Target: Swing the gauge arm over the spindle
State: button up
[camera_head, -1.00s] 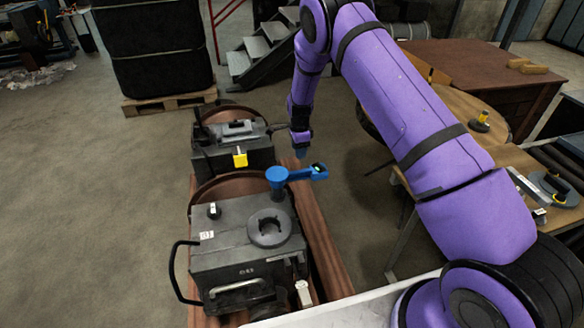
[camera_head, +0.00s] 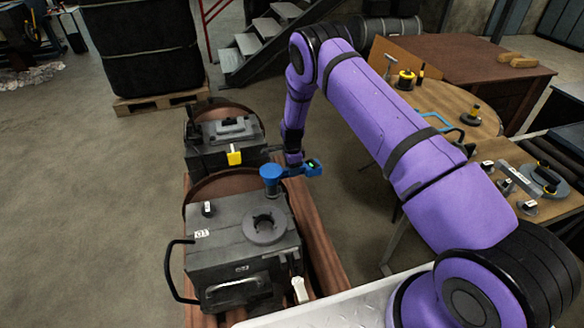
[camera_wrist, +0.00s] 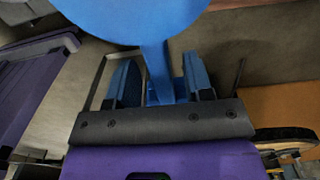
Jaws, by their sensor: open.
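My gripper (camera_head: 293,162) hangs down at the middle of this arm. In the wrist view, my gripper (camera_wrist: 160,82) is open, with the narrow blue bar (camera_wrist: 158,72) between its two blue fingers. I cannot tell whether a finger touches it. A broad blue disc fills the top of that view. A grey ring with a dark hole (camera_head: 265,226) sits on the block; I cannot tell which part is the spindle.
A second engine block (camera_head: 222,140) with a yellow tag stands behind the first. A round-ended wooden table (camera_head: 450,105) with several tools stands at the right.

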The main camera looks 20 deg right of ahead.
jog(key=shift+c, duration=0.2)
grip_shut()
